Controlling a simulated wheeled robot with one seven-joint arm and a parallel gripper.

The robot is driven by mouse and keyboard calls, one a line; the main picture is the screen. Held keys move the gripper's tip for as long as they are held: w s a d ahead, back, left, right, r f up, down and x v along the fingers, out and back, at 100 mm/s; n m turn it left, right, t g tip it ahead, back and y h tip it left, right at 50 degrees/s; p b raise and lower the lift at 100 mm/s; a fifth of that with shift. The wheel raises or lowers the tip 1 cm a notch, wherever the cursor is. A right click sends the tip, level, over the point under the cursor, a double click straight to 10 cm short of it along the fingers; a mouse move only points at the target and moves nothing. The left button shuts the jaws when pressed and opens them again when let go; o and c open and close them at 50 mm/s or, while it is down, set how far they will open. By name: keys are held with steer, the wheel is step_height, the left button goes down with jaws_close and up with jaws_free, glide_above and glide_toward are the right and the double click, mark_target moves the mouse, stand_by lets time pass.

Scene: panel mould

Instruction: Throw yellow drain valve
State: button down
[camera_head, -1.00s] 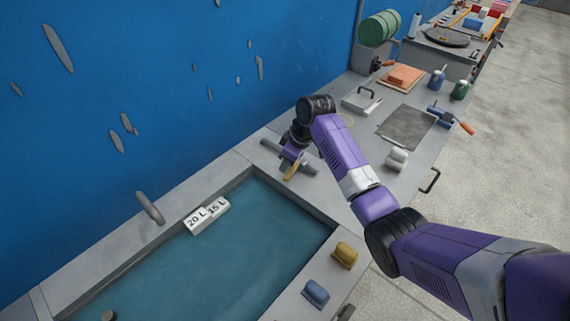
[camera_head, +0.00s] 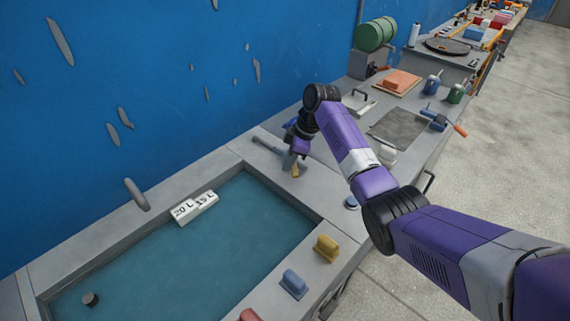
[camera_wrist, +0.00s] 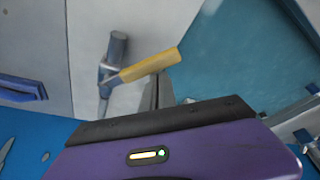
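The yellow valve handle (camera_head: 296,169) sits on a grey pipe (camera_head: 267,139) on the ledge at the far right corner of the water basin. In the wrist view the yellow handle (camera_wrist: 150,65) slants up to the right from the grey metal fitting (camera_wrist: 112,62). My gripper (camera_head: 299,155) points down at the handle. In the wrist view my gripper's narrow fingers (camera_wrist: 157,88) are close together, with their tips at the handle's lower edge near its free end. I cannot tell whether they touch it.
The basin (camera_head: 180,265) holds blue-green water, with 20 L and 15 L marker blocks (camera_head: 194,207) at its back edge. Yellow (camera_head: 327,248), blue (camera_head: 293,284) and red (camera_head: 250,315) blocks line its right rim. Tools and bottles stand on the bench beyond.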

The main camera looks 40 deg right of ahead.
steer(key=shift+s+d, duration=1.2)
steer(key=shift+d, duration=0.3)
steer(key=shift+s+d, duration=0.2)
steer(key=shift+d, duration=0.45)
steer(key=shift+s+d, duration=0.15)
steer(key=shift+d, duration=0.65)
steer(key=shift+a, duration=0.1)
